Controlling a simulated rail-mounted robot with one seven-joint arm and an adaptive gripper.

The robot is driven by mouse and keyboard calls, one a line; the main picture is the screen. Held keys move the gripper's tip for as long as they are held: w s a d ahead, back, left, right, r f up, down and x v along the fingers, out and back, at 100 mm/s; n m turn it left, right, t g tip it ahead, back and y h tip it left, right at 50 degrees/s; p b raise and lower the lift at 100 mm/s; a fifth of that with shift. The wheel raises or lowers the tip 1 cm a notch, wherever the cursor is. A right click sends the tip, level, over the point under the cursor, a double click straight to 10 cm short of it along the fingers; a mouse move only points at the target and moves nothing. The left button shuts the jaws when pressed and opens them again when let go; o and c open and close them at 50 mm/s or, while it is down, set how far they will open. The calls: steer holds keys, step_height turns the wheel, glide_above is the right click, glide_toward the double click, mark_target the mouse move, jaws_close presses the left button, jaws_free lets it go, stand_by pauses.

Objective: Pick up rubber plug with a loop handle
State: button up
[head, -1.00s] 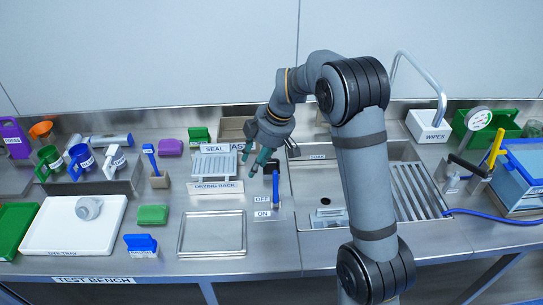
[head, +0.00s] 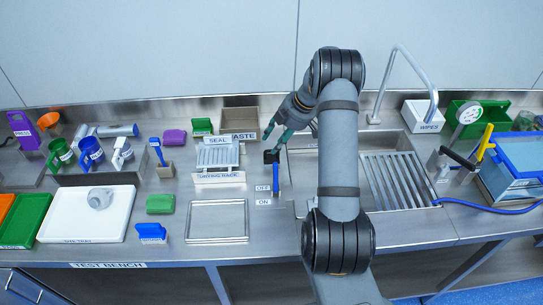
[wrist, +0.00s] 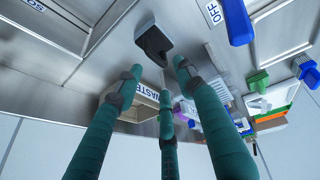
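A small black piece on a grey block, which looks like the rubber plug (wrist: 153,42), stands on the steel bench. In the head view it shows as a dark shape (head: 271,157) left of the sink, by the blue lever. Its loop cannot be made out clearly. My gripper (head: 273,142) is just above and behind it in the head view. In the wrist view my gripper (wrist: 155,75) has its three green fingers spread and empty, with the tips close to the black piece. Contact is not visible.
The blue lever (wrist: 238,20) with OFF and ON labels is close beside the black piece. The drying rack (head: 218,158) and the waste box (head: 240,120) are to the left. The sink (head: 398,185) is to the right, partly hidden by my arm.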

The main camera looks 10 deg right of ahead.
steer(key=p, duration=0.3)
glide_above(271, 157)
steer(key=shift+s+f, duration=0.2)
steer(key=shift+f, duration=2.05)
steer(key=shift+d, duration=0.1)
steer(key=shift+c, duration=0.2)
jaws_close()
